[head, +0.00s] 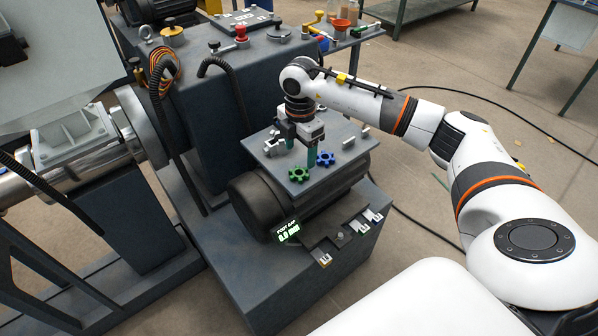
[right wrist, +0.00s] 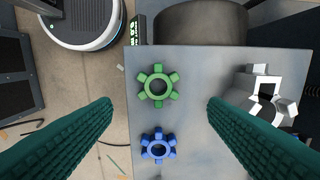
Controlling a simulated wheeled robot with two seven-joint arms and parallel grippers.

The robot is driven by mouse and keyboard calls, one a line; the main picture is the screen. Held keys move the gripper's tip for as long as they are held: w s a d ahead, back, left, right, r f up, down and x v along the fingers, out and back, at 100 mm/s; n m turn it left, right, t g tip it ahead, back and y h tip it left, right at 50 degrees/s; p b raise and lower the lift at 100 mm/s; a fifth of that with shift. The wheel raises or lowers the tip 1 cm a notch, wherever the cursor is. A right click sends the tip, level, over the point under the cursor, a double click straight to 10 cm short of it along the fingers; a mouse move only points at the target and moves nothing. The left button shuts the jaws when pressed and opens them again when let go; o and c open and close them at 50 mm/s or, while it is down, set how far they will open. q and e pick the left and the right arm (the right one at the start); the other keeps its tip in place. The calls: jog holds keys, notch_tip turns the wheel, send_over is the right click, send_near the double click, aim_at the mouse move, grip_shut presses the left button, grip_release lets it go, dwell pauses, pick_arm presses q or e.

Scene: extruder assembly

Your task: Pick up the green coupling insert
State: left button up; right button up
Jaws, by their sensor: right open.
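The green coupling insert (head: 298,174), a gear-like ring with several lobes, lies flat on the grey plate on top of the motor. It also shows in the right wrist view (right wrist: 158,86), between the fingers and below them. A similar blue insert (head: 325,159) lies close beside it, also seen in the right wrist view (right wrist: 158,147). My right gripper (head: 300,152) is open above the plate, its two teal fingers (right wrist: 160,108) spread wide and empty. They appear apart from both inserts. My left gripper is not in view.
A silver metal jaw coupling (right wrist: 266,88) stands on the plate (head: 335,169). Small metal parts (head: 348,143) lie near its right edge. A lit green display (head: 287,232) and small tagged fittings (head: 372,215) sit below. The large machine housing (head: 210,110) rises behind the plate.

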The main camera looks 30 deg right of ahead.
aim_at(301, 171)
jog(key=shift+s+f+p, duration=0.1)
jog(key=shift+f+p, duration=0.6)
jog(key=shift+f, duration=2.35)
jog(key=c, duration=1.1)
